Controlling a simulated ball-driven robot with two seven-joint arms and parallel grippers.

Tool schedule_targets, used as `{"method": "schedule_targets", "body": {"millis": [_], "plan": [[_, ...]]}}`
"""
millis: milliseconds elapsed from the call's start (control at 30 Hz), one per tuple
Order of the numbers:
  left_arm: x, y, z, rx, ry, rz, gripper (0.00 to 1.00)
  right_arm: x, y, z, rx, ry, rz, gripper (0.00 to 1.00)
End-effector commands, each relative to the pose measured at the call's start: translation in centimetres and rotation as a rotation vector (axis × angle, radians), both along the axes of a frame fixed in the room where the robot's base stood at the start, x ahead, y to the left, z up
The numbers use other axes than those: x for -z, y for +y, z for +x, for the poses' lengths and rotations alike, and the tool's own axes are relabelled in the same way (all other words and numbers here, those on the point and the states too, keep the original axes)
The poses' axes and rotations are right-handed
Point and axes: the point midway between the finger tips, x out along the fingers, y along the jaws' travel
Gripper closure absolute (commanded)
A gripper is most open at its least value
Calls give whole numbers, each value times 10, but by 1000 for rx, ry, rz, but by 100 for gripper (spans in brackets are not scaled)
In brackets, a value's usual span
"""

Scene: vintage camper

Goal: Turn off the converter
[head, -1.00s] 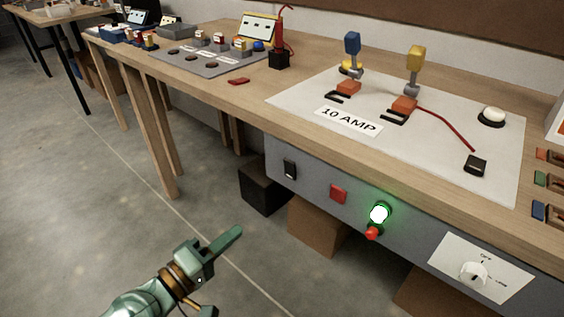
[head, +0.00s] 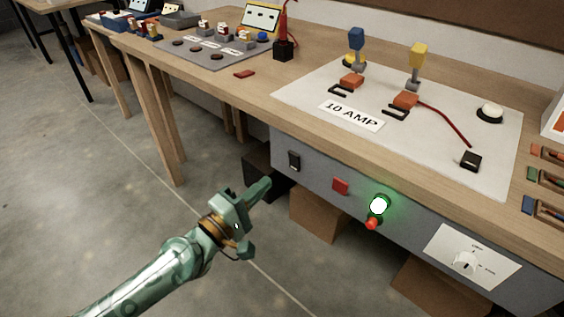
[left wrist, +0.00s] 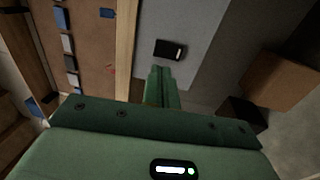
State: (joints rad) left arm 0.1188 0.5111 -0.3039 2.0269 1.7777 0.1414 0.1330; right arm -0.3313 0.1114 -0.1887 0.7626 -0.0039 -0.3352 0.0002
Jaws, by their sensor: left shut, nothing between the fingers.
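The grey front panel (head: 410,220) under the bench top carries a black rocker switch (head: 294,161) at its left end, a red square button (head: 340,186), a lit green lamp (head: 379,205) and a red knob (head: 371,224) below the lamp. In the left wrist view the black switch (left wrist: 170,49) lies just beyond the shut fingertips (left wrist: 160,72). My right gripper is out of view.
The wooden bench top holds a white board (head: 430,150) with blue-handled and yellow-handled levers and a "10 AMP" label. A dark box (head: 262,165) and cardboard boxes (head: 318,212) stand below the bench. The floor (head: 90,200) at the left is clear.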

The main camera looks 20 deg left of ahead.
Motion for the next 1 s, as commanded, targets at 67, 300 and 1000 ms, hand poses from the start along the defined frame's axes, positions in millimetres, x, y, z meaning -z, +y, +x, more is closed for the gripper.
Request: {"method": "schedule_targets", "body": {"millis": [67,300,1000], "plan": [[-6,-6,17,1,-4,0,100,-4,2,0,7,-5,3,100],[-7,-20,55,0,-1,2,100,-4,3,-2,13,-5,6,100],[-10,-27,74,1,1,1,100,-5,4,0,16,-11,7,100]]}}
